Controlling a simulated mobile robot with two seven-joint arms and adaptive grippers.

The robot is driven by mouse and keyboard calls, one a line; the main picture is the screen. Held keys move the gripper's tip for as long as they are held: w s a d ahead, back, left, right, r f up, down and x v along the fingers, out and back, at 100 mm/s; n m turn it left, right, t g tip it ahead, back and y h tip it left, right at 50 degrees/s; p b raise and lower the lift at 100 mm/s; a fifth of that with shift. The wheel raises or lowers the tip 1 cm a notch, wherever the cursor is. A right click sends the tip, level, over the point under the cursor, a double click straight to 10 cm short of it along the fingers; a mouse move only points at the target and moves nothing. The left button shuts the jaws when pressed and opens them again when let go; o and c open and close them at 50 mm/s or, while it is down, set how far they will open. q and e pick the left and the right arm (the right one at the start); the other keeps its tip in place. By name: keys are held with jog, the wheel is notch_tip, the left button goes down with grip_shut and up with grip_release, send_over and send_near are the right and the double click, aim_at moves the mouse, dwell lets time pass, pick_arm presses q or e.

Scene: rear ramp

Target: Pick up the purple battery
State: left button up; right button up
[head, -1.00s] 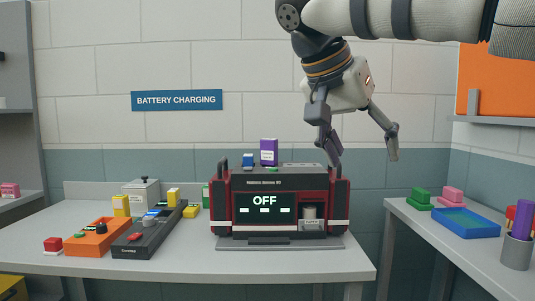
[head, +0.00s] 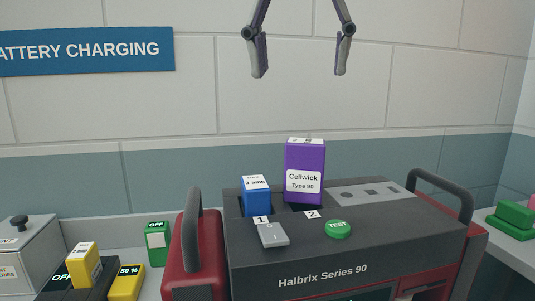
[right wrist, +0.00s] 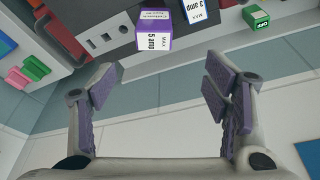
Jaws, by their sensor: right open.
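My right gripper (head: 299,72) is open and empty, above the battery in the head view. In the right wrist view the battery lies beyond and between the spread fingers (right wrist: 158,88), apart from them. My left gripper is in neither current view.
A blue battery (head: 257,195) stands in slot 1 beside the purple one. A grey switch (head: 273,235) and green TEST button (head: 338,229) are in front. Charger handles rise at the left (head: 193,225) and right (head: 445,195).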

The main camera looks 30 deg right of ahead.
aim_at(306, 141)
jog(key=x, duration=0.7)
jog(key=s+x, duration=0.1)
jog(key=x, duration=0.3)
jog(key=shift+d+f, duration=0.25)
jog(key=shift+f, duration=0.05)
jog(key=shift+r, duration=0.1)
grip_shut()
